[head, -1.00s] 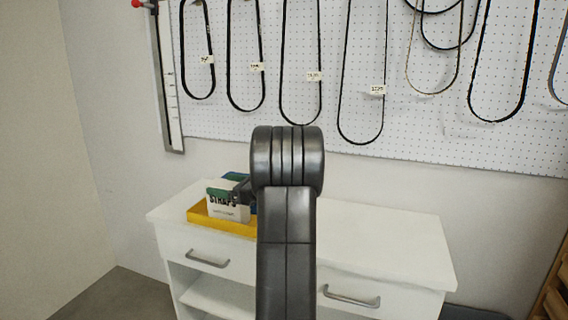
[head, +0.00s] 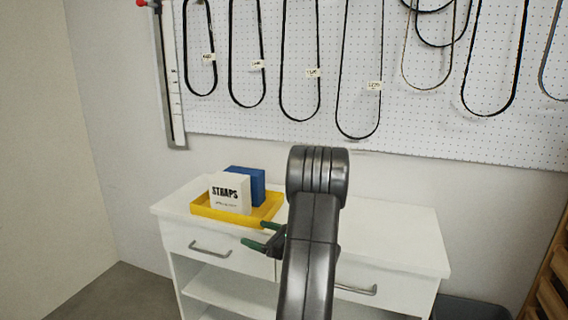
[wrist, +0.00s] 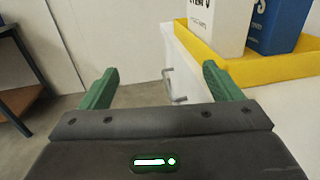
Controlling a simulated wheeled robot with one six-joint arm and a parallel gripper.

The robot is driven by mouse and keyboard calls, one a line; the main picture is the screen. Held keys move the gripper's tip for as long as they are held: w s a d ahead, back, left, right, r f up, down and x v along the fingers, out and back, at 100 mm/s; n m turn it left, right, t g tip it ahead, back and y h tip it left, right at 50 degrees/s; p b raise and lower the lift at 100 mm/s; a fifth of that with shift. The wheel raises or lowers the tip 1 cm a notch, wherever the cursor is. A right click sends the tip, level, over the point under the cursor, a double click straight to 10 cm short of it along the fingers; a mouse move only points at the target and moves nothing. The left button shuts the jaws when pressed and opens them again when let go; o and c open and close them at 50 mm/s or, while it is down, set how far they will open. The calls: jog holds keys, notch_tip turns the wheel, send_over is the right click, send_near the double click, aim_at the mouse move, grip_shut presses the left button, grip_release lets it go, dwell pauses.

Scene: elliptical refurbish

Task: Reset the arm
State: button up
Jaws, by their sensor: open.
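My gripper (head: 262,235) shows in the head view just left of my dark arm, in front of the white cabinet's top edge. In the wrist view its two green fingers (wrist: 155,88) are wide apart with nothing between them. The white STRAPS box (head: 230,193) and a blue box (head: 246,183) stand upright in the yellow tray (head: 262,214), behind and left of the gripper and apart from it. The wrist view shows the lower parts of the white box (wrist: 214,25) and blue box (wrist: 276,25) in the tray (wrist: 265,69) at upper right.
The white cabinet (head: 390,235) has bare top to the right of the tray. A pegboard (head: 225,115) with several hanging belts covers the wall. A wooden rack (head: 545,290) and a dark bin (head: 470,308) are at lower right.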

jog(key=s+d+f+b, duration=0.1)
jog(key=d+f+b, duration=0.1)
jog(key=f, duration=0.5)
jog(key=s+d+f+m+t+b, duration=0.1)
jog(key=s+d+f+b, duration=0.1)
jog(key=f+b, duration=0.3)
jog(key=s+d+f+t+h+b, duration=0.1)
jog(key=d+f+b, duration=0.2)
jog(key=f, duration=0.6)
jog(key=shift+s+f+b, duration=0.15)
jog(key=shift+s+b, duration=0.15)
jog(key=shift+s, duration=0.1)
